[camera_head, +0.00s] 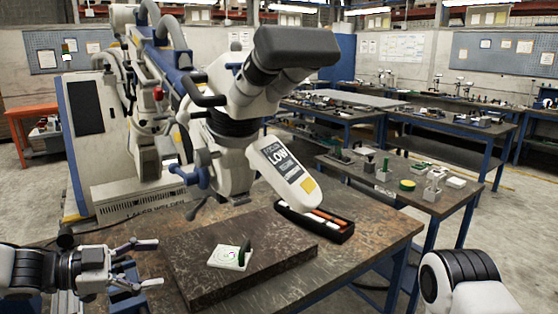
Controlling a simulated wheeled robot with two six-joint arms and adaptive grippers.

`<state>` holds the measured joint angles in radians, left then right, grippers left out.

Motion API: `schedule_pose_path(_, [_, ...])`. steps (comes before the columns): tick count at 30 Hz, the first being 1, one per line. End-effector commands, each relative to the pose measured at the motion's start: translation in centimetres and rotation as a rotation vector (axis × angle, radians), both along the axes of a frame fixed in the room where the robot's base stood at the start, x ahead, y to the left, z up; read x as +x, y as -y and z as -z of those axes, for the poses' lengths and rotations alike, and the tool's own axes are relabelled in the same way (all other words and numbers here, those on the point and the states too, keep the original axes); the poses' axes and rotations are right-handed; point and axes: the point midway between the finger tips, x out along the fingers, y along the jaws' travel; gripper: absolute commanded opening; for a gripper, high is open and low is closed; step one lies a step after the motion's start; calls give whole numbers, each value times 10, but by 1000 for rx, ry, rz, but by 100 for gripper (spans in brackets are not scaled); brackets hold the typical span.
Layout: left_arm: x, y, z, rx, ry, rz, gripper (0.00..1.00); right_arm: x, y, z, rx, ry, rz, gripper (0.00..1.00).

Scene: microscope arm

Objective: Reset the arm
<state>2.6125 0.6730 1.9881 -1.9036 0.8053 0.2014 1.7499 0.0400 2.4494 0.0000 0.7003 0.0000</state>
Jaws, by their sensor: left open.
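The microscope arm (230,150) carries a white microscope head with a dark eyepiece (297,50) and hangs over the work table. A white panel marked "LOW" (285,165) with a yellow patch sticks out at its lower right. A dark handle (208,98) and a blue-grey knob (192,180) show on its left side. My left gripper (155,264) is open and empty at the lower left, beside the dark slab and apart from the microscope. My right arm shows only as a white and black link at the lower right; its gripper is out of view.
A dark stone slab (200,290) lies on the table with a small white and green piece (230,257) on it. A black tray (315,224) with orange and white items sits behind it. A laser welder cabinet (95,140) stands at left. Side tables (415,200) stand at right.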

Motion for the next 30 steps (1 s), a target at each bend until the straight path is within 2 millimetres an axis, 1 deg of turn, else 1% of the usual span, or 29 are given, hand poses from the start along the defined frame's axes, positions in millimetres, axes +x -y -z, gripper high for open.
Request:
schedule_pose_path(1, [-3,8,23,8,-58,6,74,0,0,0,0,-1,0,44])
schedule_pose_path(2, [-6,13,37,12,-96,6,74,0,0,0,0,-1,0,44])
schedule_pose_path(5, [-17,31,90,13,-252,-10,74,0,0,0,0,-1,0,44])
schedule_pose_path(6, [-24,40,117,12,-333,-27,74,0,0,0,0,-1,0,44])
schedule_pose_path(8, [-40,54,161,12,-472,-67,74,0,0,0,0,-1,0,44])
schedule_pose_path(9, [-55,63,193,15,-577,-108,74,0,0,0,0,-1,0,44])
schedule_pose_path(11, [-81,74,241,28,-736,-182,74,0,0,0,0,-1,0,44])
schedule_pose_path(12, [-102,79,271,43,-839,-243,74,0,0,0,0,-1,0,44])
schedule_pose_path(13, [-118,82,292,58,-913,-294,74,0,0,0,0,-1,0,44])
schedule_pose_path(14, [-136,83,313,78,-986,-349,74,0,0,0,0,-1,0,44])
schedule_pose_path(15, [-162,83,338,111,-1080,-429,74,0,0,0,0,-1,0,44])
schedule_pose_path(17, [-204,78,371,178,-1211,-567,74,0,0,0,0,-1,0,44])
schedule_pose_path(18, [-232,70,388,233,-1286,-674,74,0,0,0,0,-1,0,44])
schedule_pose_path(19, [-250,62,396,271,-1328,-753,74,0,0,-1,0,-1,0,44])
schedule_pose_path(21, [-276,41,403,343,-1377,-934,74,0,0,-1,0,-1,0,44])
schedule_pose_path(24, [-291,12,400,389,-1396,-1149,74,0,0,0,0,-1,0,44])
schedule_pose_path(25, [-294,6,400,397,-1397,-1193,74,0,0,0,0,-1,0,44])
schedule_pose_path(27, [-297,-3,399,410,-1394,-1256,74,0,0,0,0,-1,0,44])
schedule_pose_path(30, [-297,-6,400,424,-1389,-1260,74,0,0,0,0,-1,0,44])
